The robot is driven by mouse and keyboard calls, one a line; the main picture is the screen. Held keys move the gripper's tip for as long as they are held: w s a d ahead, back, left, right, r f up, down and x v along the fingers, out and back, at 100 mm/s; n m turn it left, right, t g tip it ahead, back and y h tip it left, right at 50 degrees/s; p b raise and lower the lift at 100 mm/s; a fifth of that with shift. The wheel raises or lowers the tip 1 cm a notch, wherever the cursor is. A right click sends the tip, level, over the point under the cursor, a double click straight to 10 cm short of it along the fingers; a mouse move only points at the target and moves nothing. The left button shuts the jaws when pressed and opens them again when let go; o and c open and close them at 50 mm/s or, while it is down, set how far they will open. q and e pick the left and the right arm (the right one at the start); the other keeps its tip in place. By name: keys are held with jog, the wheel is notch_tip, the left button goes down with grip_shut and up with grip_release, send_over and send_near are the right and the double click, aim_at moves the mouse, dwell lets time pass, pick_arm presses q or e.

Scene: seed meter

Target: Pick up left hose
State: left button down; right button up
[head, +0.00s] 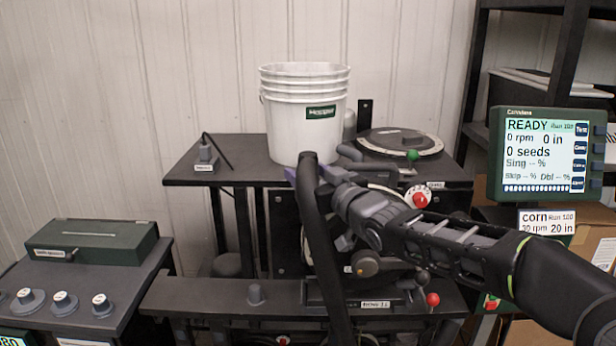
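A thick black hose (322,250) rises from the bottom edge, in front of the black stand, to a rounded upper end just below the white bucket. I cannot tell from its looks alone whether it is the left hose. My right arm comes in from the right, and its gripper (308,175) is at the hose's upper part. A small purple piece shows left of the hose and grey gripper parts show right of it. The hose hides most of the fingers, so their closure is unclear. My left gripper is not in view.
The white bucket (305,125) stands on the black stand (232,172), beside a round seed plate (412,141). A small grey block (205,157) with a thin black cable lies at left. A green box (93,242) and knobs are lower left. The READY monitor (545,155) is right.

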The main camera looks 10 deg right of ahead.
aim_at(310, 154)
grip_shut()
jog(key=shift+r, duration=0.1)
jog(key=shift+r, duration=0.8)
jog(key=r+p, duration=0.1)
jog(key=r, duration=0.2)
jog(key=r+p, duration=0.1)
jog(key=r, duration=0.1)
jog(key=shift+s+d+r+p, duration=0.1)
jog(key=shift+s+r+p, duration=0.1)
jog(key=shift+r+p, duration=0.15)
jog(key=p+v, duration=0.2)
jog(key=v, duration=1.5)
jog(key=shift+s+f, duration=0.2)
jog(key=shift+s, duration=0.05)
notch_tip(310, 154, up, 6)
jog(key=p, duration=0.7)
